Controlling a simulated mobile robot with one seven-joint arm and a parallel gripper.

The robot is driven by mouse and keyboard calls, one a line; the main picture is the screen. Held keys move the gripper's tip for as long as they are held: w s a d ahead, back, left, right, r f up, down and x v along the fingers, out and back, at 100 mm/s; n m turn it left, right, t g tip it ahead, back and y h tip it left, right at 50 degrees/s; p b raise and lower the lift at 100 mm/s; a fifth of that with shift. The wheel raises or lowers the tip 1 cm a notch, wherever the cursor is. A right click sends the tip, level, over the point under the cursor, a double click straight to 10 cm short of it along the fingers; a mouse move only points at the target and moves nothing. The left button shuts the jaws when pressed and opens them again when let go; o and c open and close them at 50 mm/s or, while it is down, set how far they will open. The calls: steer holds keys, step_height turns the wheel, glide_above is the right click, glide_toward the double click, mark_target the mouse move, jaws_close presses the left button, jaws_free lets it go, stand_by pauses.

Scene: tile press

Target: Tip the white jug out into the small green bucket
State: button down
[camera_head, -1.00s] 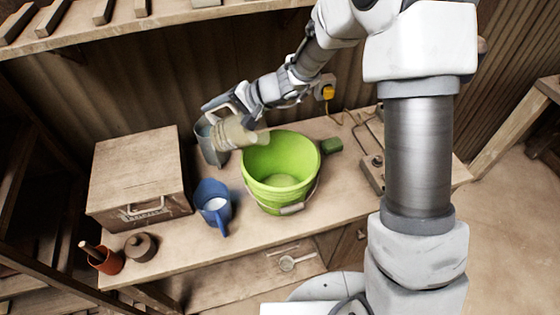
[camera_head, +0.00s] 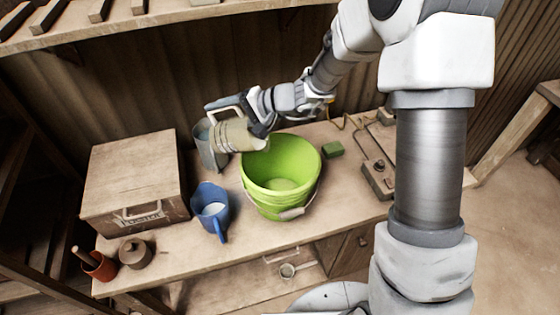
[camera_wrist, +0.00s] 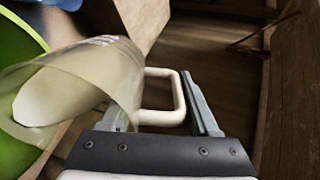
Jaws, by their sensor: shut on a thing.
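The jug (camera_head: 232,136) is cream-white and partly see-through. It lies tipped nearly on its side in the air, its mouth toward the left rim of the green bucket (camera_head: 262,200). In the wrist view the jug (camera_wrist: 118,72) holds a pale white mass (camera_wrist: 60,96) near its mouth, with the bucket's green edge (camera_wrist: 14,50) beside it. My gripper (camera_head: 244,112) is shut on the jug's handle; the wrist view shows the handle (camera_wrist: 162,118) between the fingers (camera_wrist: 165,115). The bucket stands upright on the bench, and its inside looks plain green.
A blue jug (camera_head: 212,208) with white contents stands left of the bucket. A grey metal container (camera_head: 212,158) stands behind the held jug. A wooden box (camera_head: 130,180), a small brown pot (camera_head: 135,253) and a green block (camera_head: 333,149) are also on the bench.

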mark_target(246, 116)
steer(key=shift+s+d+y+b, duration=0.1)
steer(key=shift+d+y+b, duration=0.4)
steer(key=shift+y+b, duration=0.1)
steer(key=shift+s+d+r+b, duration=0.15)
steer(key=shift+d+b, duration=0.1)
steer(key=shift+b, duration=0.15)
steer(key=shift+s+d+r+t+y+b, duration=0.1)
steer(key=shift+d+r+t+y+b, duration=0.2)
steer(key=shift+d+y+b, duration=0.45)
steer(key=shift+d+b, duration=0.1)
steer(key=shift+b, duration=0.5)
steer(key=shift+s+d+r+b, duration=0.2)
steer(key=shift+d+b, duration=0.1)
steer(key=shift+b, duration=0.1)
steer(key=shift+s+d+r+t+y+b, duration=0.15)
steer(key=shift+d+r+y+b, duration=0.3)
steer(key=shift+b, duration=0.75)
steer(key=shift+s+d+r+t+y+b, duration=0.1)
steer(key=shift+d+r+t+y+b, duration=0.15)
steer(key=shift+d+y+b, duration=0.6)
steer(key=shift+a+b, duration=0.25)
steer(key=shift+b, duration=0.25)
